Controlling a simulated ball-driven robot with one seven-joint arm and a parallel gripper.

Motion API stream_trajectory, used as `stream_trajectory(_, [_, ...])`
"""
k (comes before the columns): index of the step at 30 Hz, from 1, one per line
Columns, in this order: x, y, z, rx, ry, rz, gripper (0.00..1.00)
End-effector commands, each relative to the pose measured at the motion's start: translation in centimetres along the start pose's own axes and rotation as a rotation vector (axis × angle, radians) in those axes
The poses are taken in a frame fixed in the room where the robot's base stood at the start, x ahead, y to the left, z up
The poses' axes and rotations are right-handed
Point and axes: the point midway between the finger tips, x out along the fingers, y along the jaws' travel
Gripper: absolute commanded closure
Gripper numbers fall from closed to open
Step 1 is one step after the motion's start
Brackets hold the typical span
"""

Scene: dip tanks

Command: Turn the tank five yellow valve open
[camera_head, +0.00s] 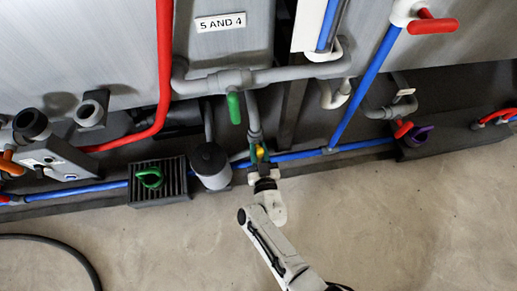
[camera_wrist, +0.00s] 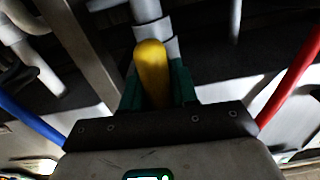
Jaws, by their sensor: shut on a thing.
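The yellow valve (camera_wrist: 152,70) shows in the wrist view as a rounded yellow handle below a grey pipe (camera_wrist: 147,12). My gripper (camera_wrist: 157,88) has its green fingers on both sides of the handle and is shut on it. In the head view my gripper (camera_head: 259,158) reaches up from the floor to the yellow valve (camera_head: 260,152), of which only a small part shows. The handle's lower end is hidden by my gripper in the wrist view. A sign (camera_head: 220,22) on the tank above reads "5 AND 4".
A green handle (camera_head: 234,108) hangs from the grey pipe just above left. A blue pipe (camera_head: 296,155) runs along the wall base beside my gripper. A grey canister (camera_head: 211,165) and a black box with a green handle (camera_head: 150,179) stand left. The floor (camera_head: 420,220) is clear right.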

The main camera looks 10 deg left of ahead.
Motion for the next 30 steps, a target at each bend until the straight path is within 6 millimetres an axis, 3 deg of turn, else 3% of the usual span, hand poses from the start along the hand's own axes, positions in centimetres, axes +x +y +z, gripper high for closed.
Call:
stream_trajectory(21, [-0.16,0.02,0.26,-0.081,-0.006,-0.002,1.0])
stream_trajectory(22, [-0.17,0.02,0.26,-0.081,-0.006,-0.002,0.71])
stream_trajectory(28, [-0.1,0.01,0.16,-0.079,-0.003,-0.001,0.51])
stream_trajectory(30, [-0.08,0.01,0.13,-0.079,-0.003,-0.001,0.51])
